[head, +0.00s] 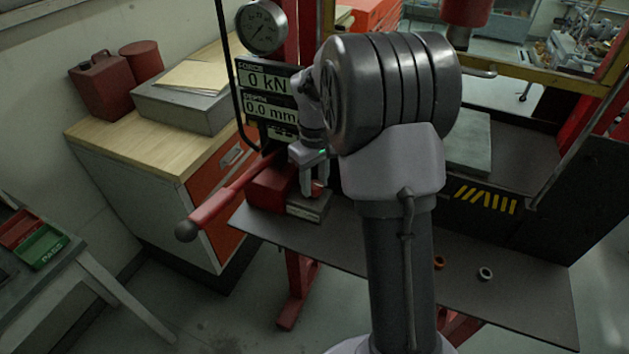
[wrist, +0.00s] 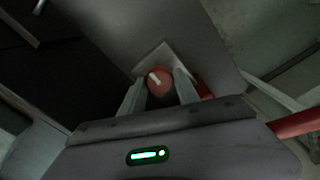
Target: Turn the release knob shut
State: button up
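The release knob (wrist: 159,82) is a round red knob with a white pointer mark on its face. In the wrist view it lies between the two fingers of my gripper (wrist: 160,86), and the mark points up and left. In the head view my gripper (head: 313,190) points down over the small red pump block (head: 268,190), with a bit of the red knob (head: 317,187) showing between the fingertips. The fingers are very close to the knob's sides, and I cannot tell whether they touch it. My arm hides part of the press.
A red lever (head: 226,197) with a dark ball end sticks out left of my gripper. The force and depth display (head: 267,93) and a gauge (head: 262,27) are above. A wooden-topped cabinet (head: 150,140) stands left. Two small rings (head: 485,273) lie on the grey plate.

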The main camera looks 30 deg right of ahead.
jog(key=shift+m, duration=0.3)
grip_shut()
jog(key=m+p, duration=0.1)
jog(key=m, duration=0.2)
jog(key=shift+m, duration=0.3)
jog(key=m, duration=0.4)
jog(key=shift+m, duration=0.3)
jog(key=m, duration=0.4)
jog(key=shift+m+b, duration=0.45)
jog(key=shift+m, duration=2.05)
jog(key=o, duration=1.2)
grip_release()
jog(key=shift+o, duration=0.2)
